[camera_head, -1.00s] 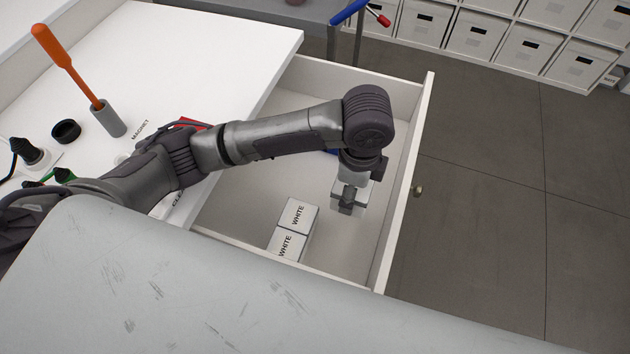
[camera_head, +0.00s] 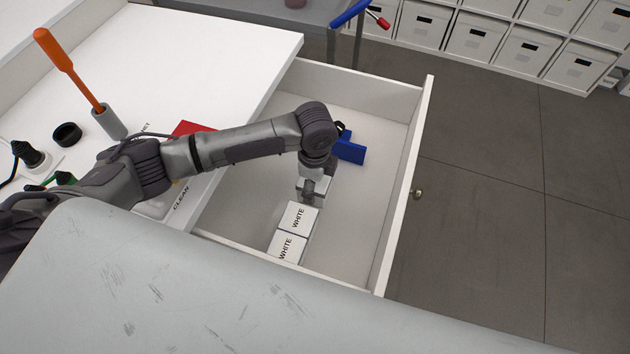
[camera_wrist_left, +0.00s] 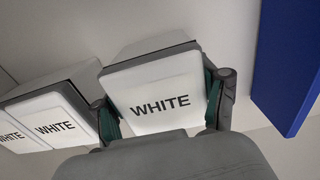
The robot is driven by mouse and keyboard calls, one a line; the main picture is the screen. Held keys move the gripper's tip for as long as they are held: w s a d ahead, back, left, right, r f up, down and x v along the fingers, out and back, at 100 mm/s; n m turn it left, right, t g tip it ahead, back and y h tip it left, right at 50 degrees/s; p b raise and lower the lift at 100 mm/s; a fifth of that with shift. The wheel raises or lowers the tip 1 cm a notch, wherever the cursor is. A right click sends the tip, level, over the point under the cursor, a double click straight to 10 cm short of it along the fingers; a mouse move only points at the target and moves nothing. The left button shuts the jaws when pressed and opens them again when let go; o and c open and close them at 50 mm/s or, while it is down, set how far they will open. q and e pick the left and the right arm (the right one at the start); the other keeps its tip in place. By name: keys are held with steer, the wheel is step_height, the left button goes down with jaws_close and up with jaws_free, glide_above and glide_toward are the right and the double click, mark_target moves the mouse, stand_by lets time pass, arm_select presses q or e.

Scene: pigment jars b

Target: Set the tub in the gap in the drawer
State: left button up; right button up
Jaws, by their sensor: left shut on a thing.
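My left gripper (camera_head: 309,190) is shut on a white-lidded tub (camera_wrist_left: 153,93) marked WHITE, which fills the middle of the left wrist view between the two fingers. In the head view the gripper and wrist mostly cover this tub. Two more WHITE tubs, the nearer-to-gripper one (camera_head: 298,217) and the other (camera_head: 287,248), stand in a row in the open drawer (camera_head: 385,215). They also show at the left of the left wrist view (camera_wrist_left: 55,118). The held tub is just beyond the row's far end, apart from it. I cannot tell whether it touches the drawer floor. My right gripper is out of view.
A blue object (camera_head: 350,150) lies in the drawer beyond the gripper; its blue side (camera_wrist_left: 285,65) is right of the held tub in the left wrist view. The drawer floor to the right is clear. An orange-handled tool (camera_head: 67,65) stands on the white worktop (camera_head: 200,45).

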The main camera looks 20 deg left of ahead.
arm_select(q)
steer(key=o, duration=1.4)
step_height(320, 180, up, 12)
steer(key=shift+r, duration=0.1)
